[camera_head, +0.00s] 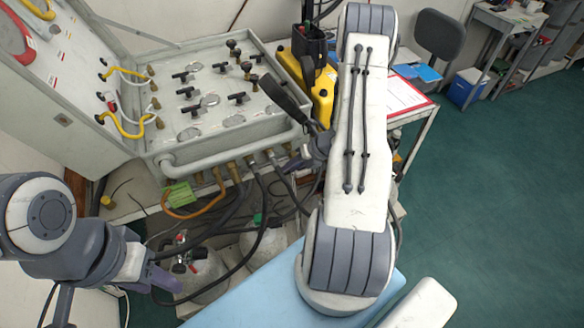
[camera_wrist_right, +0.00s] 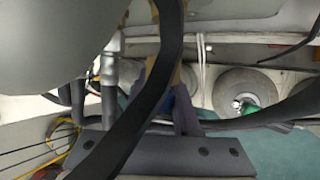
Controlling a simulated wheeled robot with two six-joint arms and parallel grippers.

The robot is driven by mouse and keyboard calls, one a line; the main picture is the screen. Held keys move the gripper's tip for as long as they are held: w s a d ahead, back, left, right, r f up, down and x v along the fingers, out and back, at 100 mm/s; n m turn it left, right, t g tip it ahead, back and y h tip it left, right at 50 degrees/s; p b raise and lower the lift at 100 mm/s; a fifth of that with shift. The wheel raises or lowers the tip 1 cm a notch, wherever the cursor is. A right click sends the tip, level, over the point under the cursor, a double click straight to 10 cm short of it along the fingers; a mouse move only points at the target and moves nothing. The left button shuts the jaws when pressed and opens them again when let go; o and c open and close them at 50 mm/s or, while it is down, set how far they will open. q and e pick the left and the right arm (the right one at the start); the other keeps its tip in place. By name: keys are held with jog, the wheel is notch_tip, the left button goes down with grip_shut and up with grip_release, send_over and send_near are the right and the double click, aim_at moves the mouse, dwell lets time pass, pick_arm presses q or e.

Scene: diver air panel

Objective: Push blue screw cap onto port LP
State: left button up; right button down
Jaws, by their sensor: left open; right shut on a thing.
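The control panel (camera_head: 205,95) stands in an open grey case, with several brass ports (camera_head: 232,168) along its lower front edge. I cannot read which port is LP. My right gripper (camera_head: 303,163) is at the right end of this front edge, largely behind my right arm. In the right wrist view its fingers (camera_wrist_right: 174,112) are shut on a small blue thing, apparently the blue screw cap (camera_wrist_right: 171,98), just below a brass fitting (camera_wrist_right: 187,76). A black hose hides part of the cap, so contact with the fitting cannot be told. My left gripper (camera_head: 158,280) is open and empty at lower left.
Black and orange hoses (camera_head: 185,212) hang below the panel. Grey cylinders (camera_head: 200,275) stand underneath. A black hose (camera_wrist_right: 150,100) crosses close before the right wrist camera. Yellow cases (camera_head: 322,95) and a side table (camera_head: 412,125) are to the right. The green floor at right is open.

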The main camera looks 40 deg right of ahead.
jog(key=shift+w+d+r+p, duration=0.1)
jog(key=shift+w+d+p, duration=0.1)
jog(key=shift+w, duration=0.4)
jog(key=shift+w+d+p, duration=0.1)
jog(key=shift+w+d, duration=0.05)
jog(key=shift+w, duration=0.45)
dwell(1.1)
jog(key=c, duration=0.6)
grip_release()
jog(key=b+v, duration=0.1)
jog(key=v, duration=0.9)
jog(key=shift+r, duration=0.2)
